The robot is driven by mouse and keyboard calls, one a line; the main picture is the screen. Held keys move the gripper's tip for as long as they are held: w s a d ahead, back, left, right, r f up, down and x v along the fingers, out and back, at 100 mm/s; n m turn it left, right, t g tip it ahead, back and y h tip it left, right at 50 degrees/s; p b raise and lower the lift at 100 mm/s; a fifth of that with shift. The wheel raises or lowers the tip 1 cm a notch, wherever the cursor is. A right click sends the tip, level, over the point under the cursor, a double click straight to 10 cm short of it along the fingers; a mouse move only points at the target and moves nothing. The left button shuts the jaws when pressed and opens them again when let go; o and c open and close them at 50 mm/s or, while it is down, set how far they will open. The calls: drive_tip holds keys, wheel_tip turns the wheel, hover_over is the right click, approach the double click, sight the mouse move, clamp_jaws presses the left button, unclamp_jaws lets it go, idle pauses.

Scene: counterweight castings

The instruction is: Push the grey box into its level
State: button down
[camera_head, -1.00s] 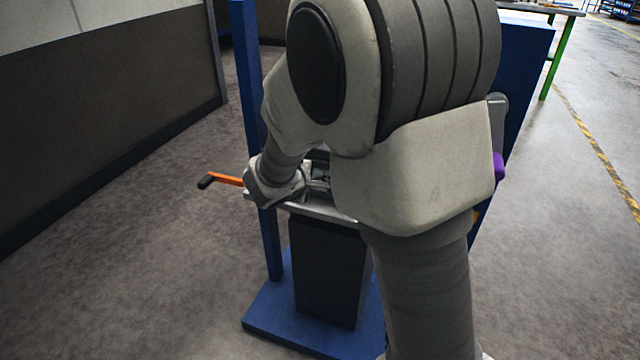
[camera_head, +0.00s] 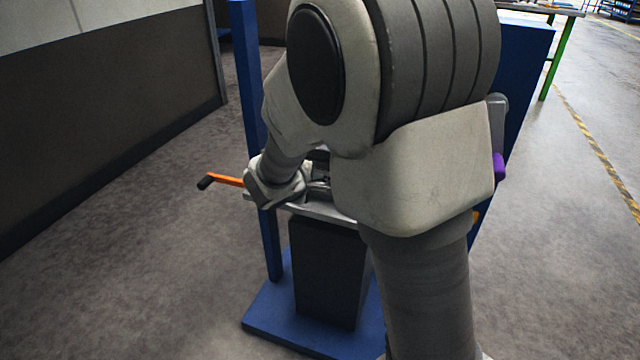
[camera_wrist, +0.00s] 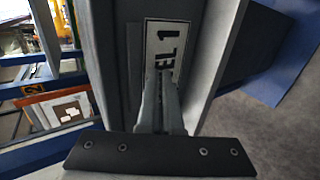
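A grey surface with raised sides (camera_wrist: 130,20) fills the middle of the wrist view. I cannot tell for sure whether it is the grey box. It bears a white label (camera_wrist: 178,35) with black letters, of which "EL 1" shows. My gripper (camera_wrist: 167,78) points at this label with its two fingers close together and nothing visible between them. The fingertips overlap the label in the picture; whether they touch it I cannot tell. In the head view my arm hides most of the work area, and only a silver-grey platform edge (camera_head: 330,212) shows beside my wrist.
A blue post (camera_head: 268,240) and blue base (camera_head: 285,325) stand around a dark column (camera_head: 325,275). An orange handle (camera_head: 227,180) with a black grip sticks out left. A blue panel (camera_head: 520,90) stands at the right. Grey floor is clear at the left.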

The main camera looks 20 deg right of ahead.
sight(322, 167)
drive_tip(key=shift+d, duration=0.2)
idle(0.4)
drive_tip(key=shift+w+d+b, duration=0.2)
drive_tip(key=shift+w+d, duration=0.5)
drive_tip(key=shift+w, duration=0.3)
drive_tip(key=shift+w+d+b, duration=0.15)
drive_tip(key=shift+w+d, duration=0.55)
drive_tip(key=shift+w, duration=0.3)
drive_tip(key=shift+w+d, duration=0.75)
drive_tip(key=shift+w, duration=0.3)
drive_tip(key=shift+w+d, duration=0.7)
drive_tip(key=shift+w, duration=0.3)
drive_tip(key=shift+w+d, duration=0.1)
drive_tip(key=shift+w+d, duration=0.7)
drive_tip(key=shift+w, duration=0.25)
drive_tip(key=shift+w+d, duration=0.7)
drive_tip(key=shift+w, duration=0.35)
